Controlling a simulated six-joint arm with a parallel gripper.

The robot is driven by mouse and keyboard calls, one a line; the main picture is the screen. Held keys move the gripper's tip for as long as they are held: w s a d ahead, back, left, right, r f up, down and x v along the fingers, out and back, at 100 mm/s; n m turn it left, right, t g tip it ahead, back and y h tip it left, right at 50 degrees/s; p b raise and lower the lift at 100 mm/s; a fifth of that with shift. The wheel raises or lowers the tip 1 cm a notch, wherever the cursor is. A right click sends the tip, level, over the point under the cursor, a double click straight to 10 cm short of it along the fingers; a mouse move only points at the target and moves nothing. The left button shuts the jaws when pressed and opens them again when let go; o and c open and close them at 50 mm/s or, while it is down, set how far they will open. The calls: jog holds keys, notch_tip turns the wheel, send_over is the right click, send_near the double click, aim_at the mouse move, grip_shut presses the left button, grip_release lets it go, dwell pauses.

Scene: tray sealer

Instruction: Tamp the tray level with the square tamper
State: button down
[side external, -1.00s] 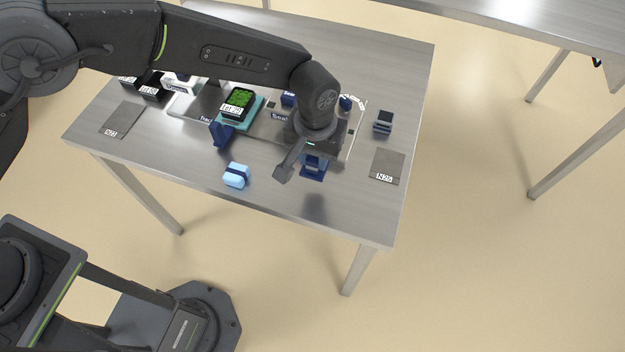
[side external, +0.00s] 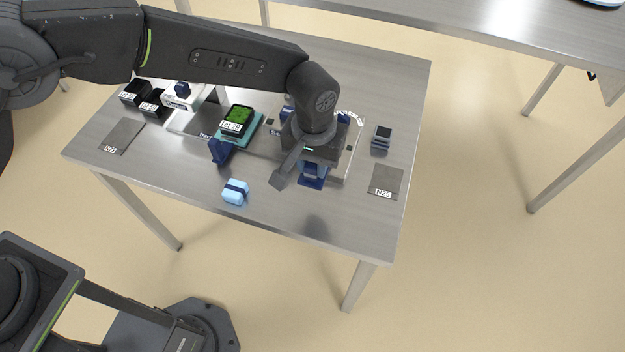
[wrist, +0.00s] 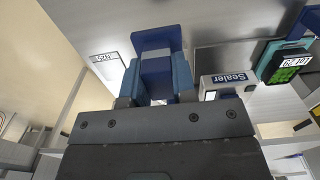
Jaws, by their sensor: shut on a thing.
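The tray (side external: 238,118) is black, labelled "Lot 29" and filled with bright green pieces. It sits on a teal block (side external: 255,138) left of my arm's end and also shows at the right of the wrist view (wrist: 290,62). My gripper (wrist: 156,92) is shut on a dark blue tool with a flat square plate, which looks like the square tamper (wrist: 156,40). The tamper also shows below my gripper in the side view (side external: 312,182). It hangs above the table's front part, with a shadow beneath it, apart from the tray.
A light blue block with a dark band (side external: 235,191) lies near the front edge. A dark blue upright piece (side external: 219,151) stands before the tray. Grey mats lie left (side external: 122,135) and right (side external: 386,181). Black containers (side external: 135,93) stand back left; a small stacked item (side external: 381,137) stands right.

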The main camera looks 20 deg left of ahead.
notch_tip(320, 180, up, 7)
jog(key=shift+r, duration=0.2)
jog(key=w+a, duration=0.8)
jog(key=a, duration=0.4)
jog(key=w+a, duration=0.7)
jog(key=a, duration=0.5)
jog(key=shift+a+f, duration=0.15)
jog(key=shift+f, duration=2.85)
jog(key=shift+a+f, duration=0.1)
jog(key=shift+f, duration=2.9)
jog(key=shift+f, duration=0.7)
notch_tip(320, 180, up, 9)
jog(key=shift+d, duration=0.1)
